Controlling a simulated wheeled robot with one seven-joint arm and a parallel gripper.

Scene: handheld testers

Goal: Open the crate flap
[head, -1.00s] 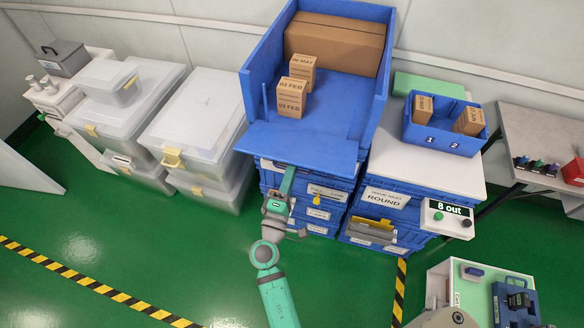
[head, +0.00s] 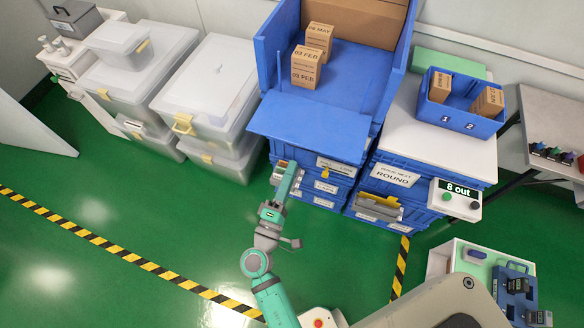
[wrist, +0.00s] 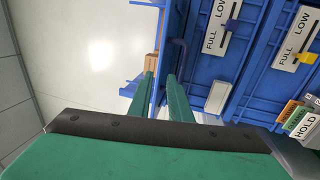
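The blue crate (head: 341,88) sits on top of a stack, its front open. Its flap (head: 308,133) is folded down and juts out nearly level from the front edge. My gripper (head: 285,172) is just below the flap's front left part in the head view. In the wrist view its two green fingers (wrist: 159,92) are apart, with the blue flap edge (wrist: 160,78) in line with the gap between them. I cannot tell whether they touch it. Two cartons (head: 306,67) stand inside the crate, with a larger carton (head: 354,20) behind.
Blue drawers (head: 320,184) with labels stand below the crate. Clear lidded bins (head: 205,95) stand left. A white-topped stack (head: 430,140) with a small blue bin (head: 444,122) and a counter box (head: 455,198) is right. Green floor in front is open.

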